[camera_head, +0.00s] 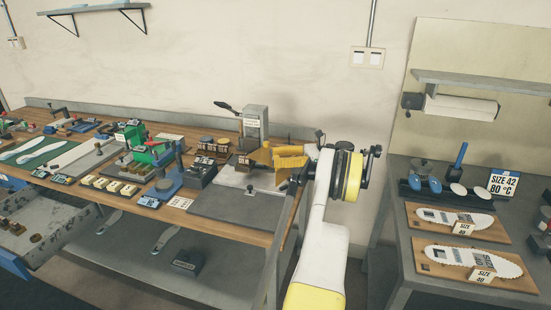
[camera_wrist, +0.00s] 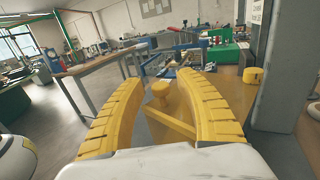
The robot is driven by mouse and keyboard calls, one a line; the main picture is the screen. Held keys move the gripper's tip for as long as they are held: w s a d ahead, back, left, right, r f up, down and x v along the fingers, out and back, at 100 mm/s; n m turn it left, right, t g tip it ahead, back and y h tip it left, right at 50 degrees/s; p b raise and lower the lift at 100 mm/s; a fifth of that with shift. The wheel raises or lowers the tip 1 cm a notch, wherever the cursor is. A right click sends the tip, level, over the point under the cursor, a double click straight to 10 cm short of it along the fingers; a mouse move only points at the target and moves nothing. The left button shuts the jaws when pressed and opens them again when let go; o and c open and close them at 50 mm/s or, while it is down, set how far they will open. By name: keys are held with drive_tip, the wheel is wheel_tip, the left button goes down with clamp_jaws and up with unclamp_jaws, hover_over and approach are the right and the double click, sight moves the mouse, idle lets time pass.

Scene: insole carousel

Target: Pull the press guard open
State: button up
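The press (camera_head: 255,125) is a grey upright block with a black lever, standing on the workbench. Its guard (camera_head: 259,158) is an amber-yellow panel low at the press front. In the wrist view the guard (camera_wrist: 178,107) fills the space between and beyond my fingers, with a yellow knob (camera_wrist: 160,92) standing out from it. My gripper (camera_head: 277,160) is at the guard, coming from the right. In the wrist view my gripper (camera_wrist: 160,79) has its two yellow fingers spread, one on each side of the knob, with gaps showing. It holds nothing that I can see.
A grey plate (camera_head: 235,205) with a small black knob lies in front of the press. The wooden workbench (camera_head: 110,208) carries many fixtures to the left. A second grey table (camera_head: 400,225) with insole boards stands at right. The floor left of the bench in the wrist view is open.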

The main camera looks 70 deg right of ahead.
wheel_tip(320, 180, up, 10)
idle(0.5)
